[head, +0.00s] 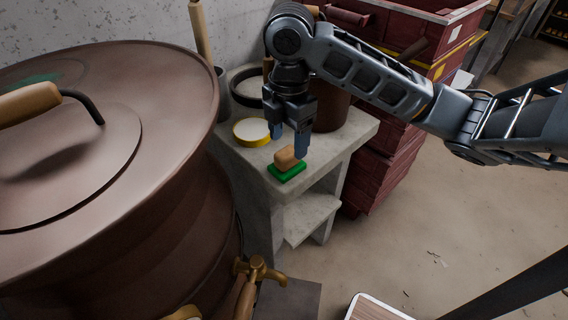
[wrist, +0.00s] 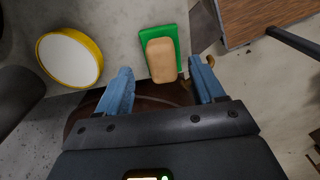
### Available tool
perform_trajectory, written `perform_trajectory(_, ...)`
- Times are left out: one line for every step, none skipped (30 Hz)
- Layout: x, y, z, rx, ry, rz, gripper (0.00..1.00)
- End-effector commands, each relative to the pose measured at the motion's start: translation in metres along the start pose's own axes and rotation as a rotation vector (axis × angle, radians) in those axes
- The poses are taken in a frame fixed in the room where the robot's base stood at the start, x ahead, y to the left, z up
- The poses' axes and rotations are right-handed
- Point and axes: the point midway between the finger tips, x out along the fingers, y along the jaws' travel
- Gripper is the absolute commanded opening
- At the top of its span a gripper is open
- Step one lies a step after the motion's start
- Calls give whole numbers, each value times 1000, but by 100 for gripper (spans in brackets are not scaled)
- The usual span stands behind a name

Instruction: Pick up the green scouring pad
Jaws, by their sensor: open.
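The green scouring pad (head: 287,172) lies flat near the front edge of a grey concrete stand, with a tan block (head: 286,158) on top of it. In the wrist view the green pad (wrist: 171,33) shows around the tan block (wrist: 161,60), which covers much of it. My gripper (head: 289,146) is open and empty, with blue fingers pointing down just above and behind the block. In the wrist view my gripper (wrist: 164,78) has its fingertips apart, one on each side of the block's near end. No contact is visible.
A yellow-rimmed round white item (head: 251,132) sits on the stand (head: 237,157) left of my gripper, also in the wrist view (wrist: 69,58). A brown pot (head: 331,108) stands behind it. A large brown lidded vessel (head: 110,130) rises close on the left.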

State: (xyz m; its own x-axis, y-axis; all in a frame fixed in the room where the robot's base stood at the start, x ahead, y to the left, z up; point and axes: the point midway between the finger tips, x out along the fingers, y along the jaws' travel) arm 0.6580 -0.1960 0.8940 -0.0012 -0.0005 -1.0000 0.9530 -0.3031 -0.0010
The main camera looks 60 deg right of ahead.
Motion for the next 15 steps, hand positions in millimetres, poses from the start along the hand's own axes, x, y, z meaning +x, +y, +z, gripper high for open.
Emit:
perform_trajectory(8, -2, -3, 1, 2, -2, 68)
perform_trajectory(12, -2, -4, 0, 1, -3, 68)
perform_trajectory(18, -3, -6, 0, 2, -2, 68)
perform_trajectory(22, -3, -6, 1, 1, -2, 68)
perform_trajectory(26, -3, -5, 2, 0, -2, 68)
perform_trajectory(31, -3, -5, 2, 1, -2, 68)
perform_trajectory(34, -3, -6, 1, 1, -1, 68)
perform_trajectory(36, -3, -6, 1, 1, -1, 68)
perform_trajectory(38, -3, -6, 1, 1, 0, 68)
perform_trajectory(39, -3, -6, 1, 1, 0, 68)
perform_trajectory(40, -3, -6, 1, 1, 1, 68)
perform_trajectory(40, -3, -6, 1, 1, 1, 68)
perform_trajectory(40, -2, -6, 0, 1, 1, 68)
perform_trajectory(40, -2, -6, 0, 1, 1, 68)
perform_trajectory(40, -2, -6, 0, 1, 1, 68)
